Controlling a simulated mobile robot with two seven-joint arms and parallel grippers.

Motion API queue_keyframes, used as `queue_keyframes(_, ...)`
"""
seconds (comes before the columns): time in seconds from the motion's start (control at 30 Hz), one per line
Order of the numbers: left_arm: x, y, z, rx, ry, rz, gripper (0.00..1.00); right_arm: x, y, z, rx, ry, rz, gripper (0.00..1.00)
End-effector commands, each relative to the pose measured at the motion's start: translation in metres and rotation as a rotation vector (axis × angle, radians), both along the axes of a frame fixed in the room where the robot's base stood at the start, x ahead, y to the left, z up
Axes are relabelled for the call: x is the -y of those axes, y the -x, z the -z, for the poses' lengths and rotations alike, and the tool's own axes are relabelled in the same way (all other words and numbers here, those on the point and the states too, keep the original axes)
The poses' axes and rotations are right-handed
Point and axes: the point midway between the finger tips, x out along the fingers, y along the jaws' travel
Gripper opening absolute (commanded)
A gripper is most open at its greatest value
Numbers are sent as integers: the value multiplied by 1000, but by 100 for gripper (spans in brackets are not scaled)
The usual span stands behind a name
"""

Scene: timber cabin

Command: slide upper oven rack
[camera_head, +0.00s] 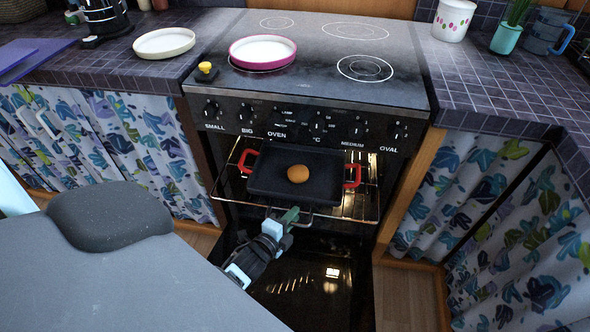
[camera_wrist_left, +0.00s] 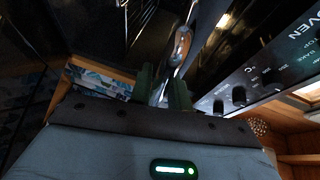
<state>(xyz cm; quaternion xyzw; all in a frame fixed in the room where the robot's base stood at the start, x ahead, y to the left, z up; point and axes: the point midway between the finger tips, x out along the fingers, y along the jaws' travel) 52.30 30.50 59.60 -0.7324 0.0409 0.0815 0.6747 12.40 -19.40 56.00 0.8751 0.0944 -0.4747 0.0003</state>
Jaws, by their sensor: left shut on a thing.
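The upper oven rack (camera_head: 356,206) is a metal wire rack that sticks partly out of the open oven (camera_head: 230,175). A black tray (camera_head: 262,178) with red handles sits on it and holds a round golden-brown item (camera_head: 298,174). My left gripper (camera_head: 288,214) is at the rack's front edge, below the tray. In the left wrist view its green fingers (camera_wrist_left: 160,88) are shut on a shiny metal bar, the rack's front part (camera_wrist_left: 182,45). My right gripper is in neither view.
The oven door (camera_head: 310,290) is folded down below the rack. The stovetop above carries a pink-rimmed plate (camera_head: 262,52) and a yellow-topped small item (camera_head: 206,71). Curtained cabinets (camera_head: 150,150) flank the oven, with a wooden post (camera_head: 424,180) close on the right.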

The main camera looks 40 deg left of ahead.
Motion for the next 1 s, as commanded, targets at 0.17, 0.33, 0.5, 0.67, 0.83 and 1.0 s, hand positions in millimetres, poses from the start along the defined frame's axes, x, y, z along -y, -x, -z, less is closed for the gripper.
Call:
queue_keyframes(0.17,16,34,7,-22,4,-2,0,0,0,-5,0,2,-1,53)
queue_keyframes(0.33,24,51,8,-22,3,-1,0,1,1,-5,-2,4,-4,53)
queue_keyframes(0.5,27,59,9,-23,2,0,0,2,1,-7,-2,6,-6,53)
queue_keyframes(0.67,29,60,9,-23,3,0,0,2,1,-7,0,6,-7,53)
queue_keyframes(0.83,29,60,9,-23,4,1,0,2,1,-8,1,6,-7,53)
queue_keyframes(1.0,29,60,9,-22,3,1,32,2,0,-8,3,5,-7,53)
